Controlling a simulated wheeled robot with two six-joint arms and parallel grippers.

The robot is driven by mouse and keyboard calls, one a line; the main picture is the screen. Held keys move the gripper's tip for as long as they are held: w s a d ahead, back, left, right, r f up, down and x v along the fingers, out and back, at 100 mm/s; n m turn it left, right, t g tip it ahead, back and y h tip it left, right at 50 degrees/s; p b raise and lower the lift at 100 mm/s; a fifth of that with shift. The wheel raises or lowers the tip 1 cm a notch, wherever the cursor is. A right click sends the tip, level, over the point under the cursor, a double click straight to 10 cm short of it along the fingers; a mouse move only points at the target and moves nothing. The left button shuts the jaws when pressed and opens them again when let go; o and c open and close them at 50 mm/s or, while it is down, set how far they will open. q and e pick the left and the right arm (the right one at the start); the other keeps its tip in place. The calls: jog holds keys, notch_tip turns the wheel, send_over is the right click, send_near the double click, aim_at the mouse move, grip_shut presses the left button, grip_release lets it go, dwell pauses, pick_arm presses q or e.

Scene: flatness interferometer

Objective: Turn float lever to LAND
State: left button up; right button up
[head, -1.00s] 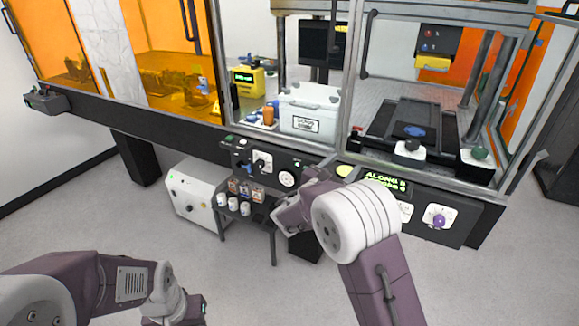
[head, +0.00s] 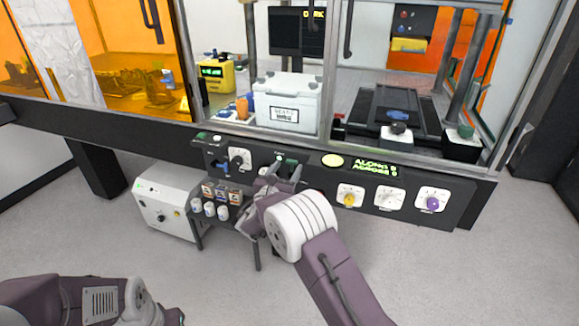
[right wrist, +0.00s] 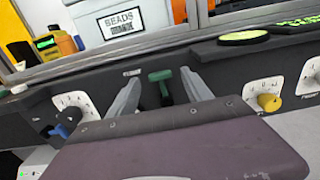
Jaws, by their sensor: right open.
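A green T-shaped lever (right wrist: 160,84) stands out from the dark front panel, under a small label too small to read; I take it for the float lever. In the right wrist view it shows between the two fingers of my right gripper (right wrist: 163,92), which is open. The fingers do not visibly touch it. In the head view the green lever (head: 291,162) shows beside the fingertips of my right gripper (head: 284,172), partly hidden by them. My left arm is at the lower left; its fingers are not in view.
Left on the panel are a black knob (head: 240,158) and a blue lever (head: 225,169). A small dark stand (head: 235,213) with white jars is below left.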

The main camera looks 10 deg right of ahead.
aim_at(310, 176)
jog(key=shift+x, duration=1.35)
grip_shut()
jog(key=shift+d+f+m+b, duration=0.1)
jog(key=shift+f+m+b, duration=0.15)
jog(key=shift+b, duration=0.45)
jog(key=d+m+b, duration=0.1)
jog(key=m+b, duration=0.1)
jog(key=b, duration=0.3)
jog(key=s+d+f+m+b, duration=0.1)
jog(key=m+b, duration=0.2)
jog(key=b, duration=0.2)
jog(key=s+d+f+m+b, duration=0.1)
jog(key=m+b, duration=0.1)
jog(key=b, duration=0.3)
jog(key=shift+m, duration=0.25)
jog(key=f+m+b, duration=0.1)
jog(key=m+b, duration=0.1)
jog(key=b, duration=0.3)
jog(key=s+d+f+m+b, duration=0.1)
jog(key=m+b, duration=0.2)
jog(key=b, duration=0.2)
jog(key=f+m+b, duration=0.1)
jog(key=m+b, duration=0.2)
jog(key=b, duration=0.2)
jog(key=shift+s+d+f+b, duration=0.15)
jog(key=shift+d+b, duration=0.15)
jog(key=shift+f+m+b, duration=0.2)
jog(key=shift+m+b, duration=0.9)
jog(key=shift+b, duration=0.15)
